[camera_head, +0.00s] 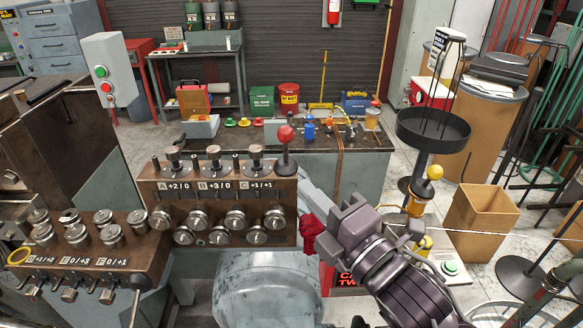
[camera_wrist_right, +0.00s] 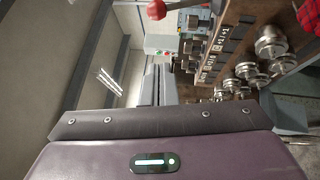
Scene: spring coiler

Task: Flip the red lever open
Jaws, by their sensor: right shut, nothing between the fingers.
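The red lever, a dark stem with a red ball knob (camera_head: 285,134), stands upright at the right end of the upper control block (camera_head: 150,190). Its red ball (camera_wrist_right: 156,10) also shows at the top of the right wrist view, with the stem running to the right. My right gripper (camera_head: 306,180) reaches in from the lower right. Its pale fingers are shut and empty, just right of the lever's stem and below the ball in the head view. They also show in the right wrist view (camera_wrist_right: 157,84). I cannot tell whether they touch the lever. My left gripper is out of view.
Several metal knobs (camera_head: 233,220) crowd the block beside the lever. A red cloth-like piece (camera_head: 313,236) hangs below my right gripper. A workbench (camera_head: 365,140) with small items stands behind. A black dish stand (camera_head: 433,130) and cardboard box (camera_head: 482,220) are at right.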

